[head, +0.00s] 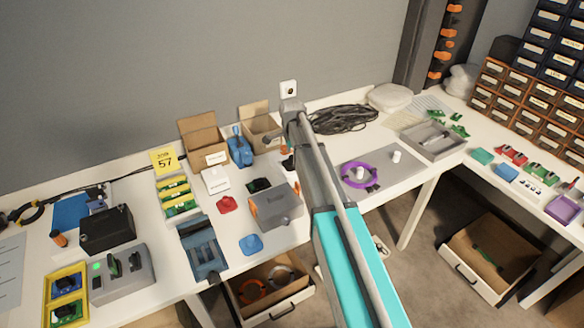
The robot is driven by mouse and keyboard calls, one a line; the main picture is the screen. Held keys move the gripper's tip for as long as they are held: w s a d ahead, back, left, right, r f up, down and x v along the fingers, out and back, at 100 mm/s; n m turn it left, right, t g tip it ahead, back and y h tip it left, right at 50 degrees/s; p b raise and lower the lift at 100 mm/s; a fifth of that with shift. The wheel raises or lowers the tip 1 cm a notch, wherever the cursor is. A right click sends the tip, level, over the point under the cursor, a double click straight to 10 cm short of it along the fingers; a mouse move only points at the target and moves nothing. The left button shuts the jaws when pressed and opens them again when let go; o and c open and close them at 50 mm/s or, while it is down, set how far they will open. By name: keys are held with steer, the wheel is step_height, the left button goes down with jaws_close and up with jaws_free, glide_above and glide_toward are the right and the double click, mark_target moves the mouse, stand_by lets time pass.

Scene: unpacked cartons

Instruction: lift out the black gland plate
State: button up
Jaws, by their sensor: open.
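My arm reaches up across the middle of the head view, and its grey end is near the back of the bench. My gripper cannot be made out there; the arm hides the spot behind it. I cannot pick out the black gland plate with certainty. Two open cardboard cartons stand at the back: a left carton (201,147) and a right carton (259,141) just left of my arm's end. The carton interiors are only partly visible. A small dark piece (287,164) shows beside my arm, too small and covered to name.
A grey box (274,208) stands left of my arm, with a blue bottle-like item (240,152) and a white box (214,181) behind it. A purple ring (349,180) lies on a grey mat to the right. Black cable (343,119) is coiled at the back.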

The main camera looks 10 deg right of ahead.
steer(key=shift+f+b, duration=0.7)
steer(key=shift+f, duration=0.25)
jaws_close()
